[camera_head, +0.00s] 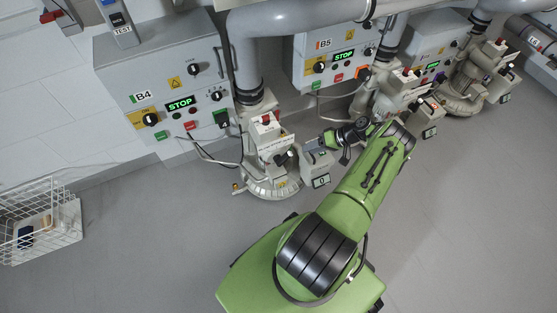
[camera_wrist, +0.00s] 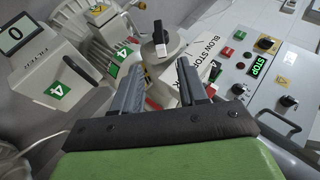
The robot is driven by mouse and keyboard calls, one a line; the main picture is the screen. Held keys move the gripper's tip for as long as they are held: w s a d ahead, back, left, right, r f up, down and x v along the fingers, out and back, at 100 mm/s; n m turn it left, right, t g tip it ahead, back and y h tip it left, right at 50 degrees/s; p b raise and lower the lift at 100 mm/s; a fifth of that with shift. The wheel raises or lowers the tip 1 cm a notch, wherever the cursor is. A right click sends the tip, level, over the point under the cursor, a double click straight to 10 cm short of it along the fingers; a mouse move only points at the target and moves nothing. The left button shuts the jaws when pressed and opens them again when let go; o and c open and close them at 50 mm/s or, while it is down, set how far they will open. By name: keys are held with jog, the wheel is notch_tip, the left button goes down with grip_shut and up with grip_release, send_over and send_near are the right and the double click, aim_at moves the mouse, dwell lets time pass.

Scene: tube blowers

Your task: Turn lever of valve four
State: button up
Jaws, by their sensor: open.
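The valve unit of station B4 (camera_head: 268,148) stands below the B4 box, pale with a red part on top. In the wrist view, green tags marked 4 (camera_wrist: 122,54) sit on this unit. A black upright handle with a white end (camera_wrist: 160,42) shows just beyond my fingertips; I cannot tell for sure whether it is valve four's lever. My gripper (camera_wrist: 160,66) is open, its two grey fingers apart, with no object clearly held between them. In the head view my gripper (camera_head: 338,142) is right of the unit, its fingers hard to make out.
The B4 control box (camera_head: 165,85) shows a green STOP display. A filter box with a digit screen (camera_head: 318,165) stands right of the valve unit. The B5 box (camera_head: 335,50) and thick grey pipes are behind. A white wire basket (camera_head: 40,225) is at left. The floor at lower left is clear.

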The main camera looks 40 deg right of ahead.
aim_at(278, 161)
jog(key=b+x, duration=0.2)
jog(key=x, duration=1.2)
jog(key=shift+a, duration=0.1)
jog(key=shift+s, duration=0.1)
jog(key=c, duration=0.7)
